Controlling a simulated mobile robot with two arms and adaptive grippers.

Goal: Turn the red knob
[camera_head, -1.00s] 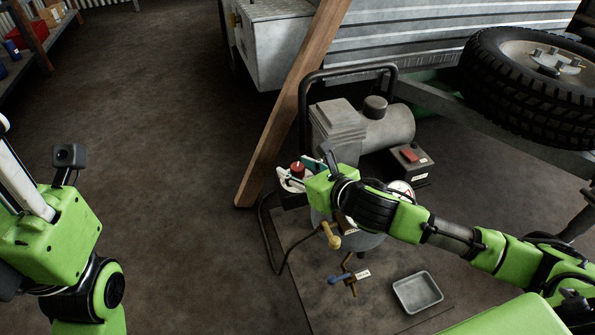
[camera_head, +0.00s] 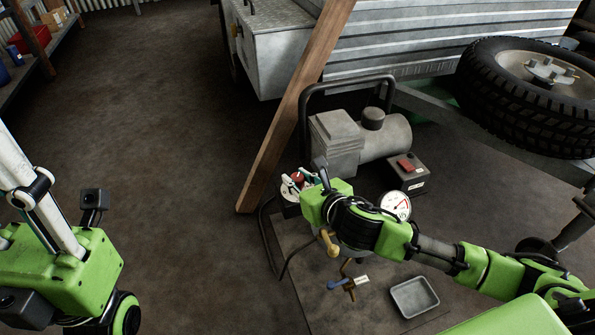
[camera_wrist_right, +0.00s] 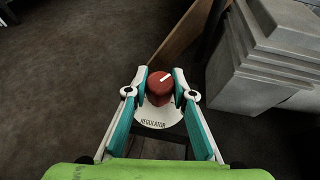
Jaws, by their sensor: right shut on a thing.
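The red knob (camera_wrist_right: 160,87) sits on a round white plate (camera_wrist_right: 156,115) lettered "REGULATOR" in the right wrist view. A white mark on its top points up and to the right. My right gripper (camera_wrist_right: 161,84) has one finger on each side of the knob and is shut on it. In the head view the red knob (camera_head: 297,177) shows just left of my right gripper (camera_head: 304,180), partly covered by its fingers. My left arm is at the lower left of the head view; its fingertips are out of sight.
The knob belongs to a compressor with a grey motor (camera_head: 380,137), a black handle frame (camera_head: 304,115) and a pressure gauge (camera_head: 395,206). A wooden post (camera_head: 290,115) leans behind it. The floor at left is clear.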

